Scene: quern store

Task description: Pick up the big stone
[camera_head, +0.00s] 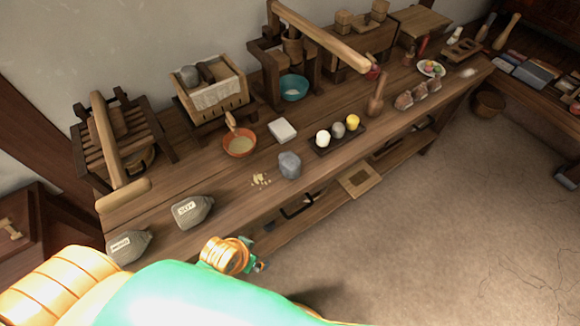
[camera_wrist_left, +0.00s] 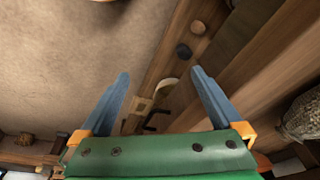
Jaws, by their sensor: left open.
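A big grey stone (camera_head: 289,165), rounded and faceted, sits on the front half of the long wooden table (camera_head: 240,205), near its middle. My left gripper (camera_head: 260,266) is low and in front of the table edge, left of and nearer than the stone, well apart from it. In the left wrist view its two blue fingers (camera_wrist_left: 161,73) are spread, with nothing held between them. My right gripper is not in view.
Beside the stone lie yellowish crumbs (camera_head: 261,180) and a dark tray (camera_head: 322,150) with three round pieces. Two labelled sacks, SOY (camera_head: 192,211) and another (camera_head: 128,246), stand at the left. An orange bowl (camera_head: 240,143) and white block (camera_head: 282,130) are behind. Floor in front is mostly clear.

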